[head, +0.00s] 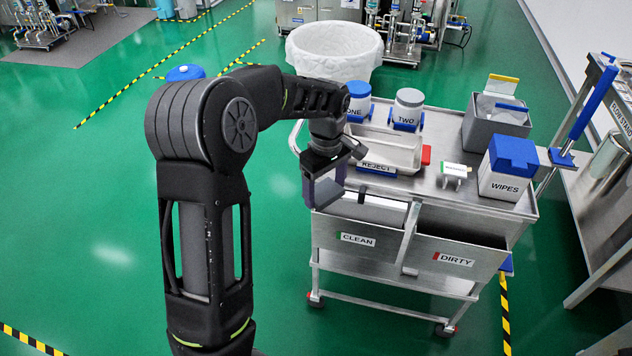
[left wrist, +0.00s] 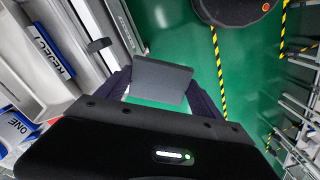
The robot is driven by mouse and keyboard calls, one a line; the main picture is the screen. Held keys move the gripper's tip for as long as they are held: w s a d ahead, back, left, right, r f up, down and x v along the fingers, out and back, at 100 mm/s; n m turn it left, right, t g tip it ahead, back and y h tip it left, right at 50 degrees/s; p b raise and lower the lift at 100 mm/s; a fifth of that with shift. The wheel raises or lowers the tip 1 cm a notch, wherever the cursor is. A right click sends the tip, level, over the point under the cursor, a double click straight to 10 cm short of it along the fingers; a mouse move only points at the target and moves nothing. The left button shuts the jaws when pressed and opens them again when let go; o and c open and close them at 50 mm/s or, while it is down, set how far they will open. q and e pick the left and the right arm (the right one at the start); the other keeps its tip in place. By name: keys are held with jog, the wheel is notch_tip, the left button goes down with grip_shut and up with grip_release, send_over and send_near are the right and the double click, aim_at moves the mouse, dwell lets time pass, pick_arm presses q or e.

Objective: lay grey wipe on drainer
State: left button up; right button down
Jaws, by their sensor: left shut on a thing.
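My left gripper (head: 325,188) hangs in front of the left end of the steel cart. In the left wrist view, the left gripper (left wrist: 158,84) is shut on a dark grey flat piece, the grey wipe (left wrist: 160,75), which sticks out between its two fingers over the green floor. In the head view the wipe is mostly hidden by the fingers. I cannot tell any thing in view as the drainer for sure. My right gripper is not in view.
The cart (head: 437,190) carries a REJECT tray (head: 385,150), two lidded jars, a grey bin (head: 492,130) and a blue-lidded WIPES box (head: 507,175). CLEAN and DIRTY pockets (head: 425,252) hang at its front. A white-lined bin (head: 333,55) stands behind. Green floor at left is open.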

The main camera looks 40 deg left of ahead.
pick_arm(q)
jog(key=s+d+f+m+b, duration=0.1)
jog(key=s+d+f+m, duration=0.2)
jog(key=d+f+m, duration=1.2)
jog(key=shift+f+b, duration=0.35)
